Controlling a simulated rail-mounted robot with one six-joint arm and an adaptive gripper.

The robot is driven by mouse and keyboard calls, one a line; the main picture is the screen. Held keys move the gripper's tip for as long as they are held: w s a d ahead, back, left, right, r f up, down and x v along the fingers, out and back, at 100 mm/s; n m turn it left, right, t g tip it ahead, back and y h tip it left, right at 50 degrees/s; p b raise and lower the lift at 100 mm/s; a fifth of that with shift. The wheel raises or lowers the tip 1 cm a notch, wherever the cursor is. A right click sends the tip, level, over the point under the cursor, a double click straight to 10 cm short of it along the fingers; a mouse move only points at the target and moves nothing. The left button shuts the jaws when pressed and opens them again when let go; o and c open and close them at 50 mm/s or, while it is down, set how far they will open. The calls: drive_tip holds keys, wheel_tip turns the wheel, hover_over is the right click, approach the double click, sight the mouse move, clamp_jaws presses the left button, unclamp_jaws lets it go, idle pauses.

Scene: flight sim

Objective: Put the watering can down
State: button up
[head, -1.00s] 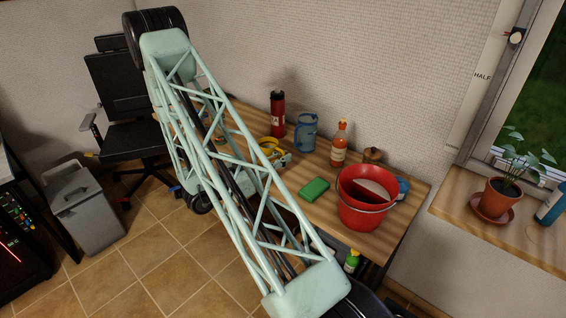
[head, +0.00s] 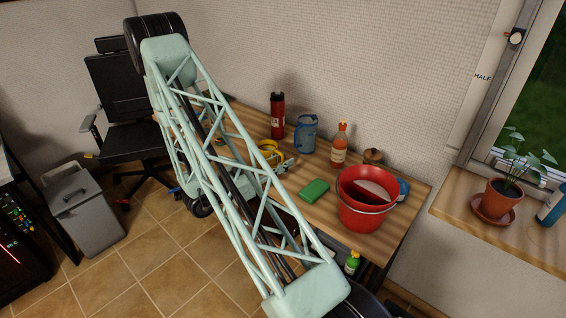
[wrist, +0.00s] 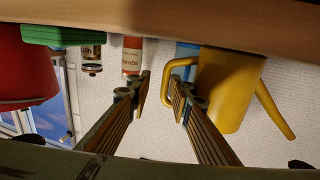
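The yellow watering can (wrist: 232,90) is on the right in the wrist view, which is upside down. It appears to stand upright on the wooden table (wrist: 150,14), with its spout pointing away to the right. In the head view the watering can (head: 268,151) is partly hidden behind my arm's lattice. My gripper (wrist: 159,82) is open, with a clear gap between its fingertips and nothing between them. Its right finger is close beside the can's handle and overlaps it in view. I cannot tell whether they touch.
A red bucket (head: 365,208), green sponge (head: 314,191), orange bottle (head: 339,146), blue patterned container (head: 306,134) and red flask (head: 277,114) stand on the table. A potted plant (head: 503,197) is on the windowsill at right.

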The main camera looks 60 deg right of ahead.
drive_tip(key=shift+a+r, duration=0.1)
drive_tip(key=shift+r, duration=0.05)
drive_tip(key=shift+p+v, duration=0.35)
drive_tip(key=shift+v, duration=0.45)
drive_tip(key=p+v, duration=0.2)
drive_tip(key=v, duration=0.8)
drive_tip(key=shift+w+a, duration=0.1)
idle(0.4)
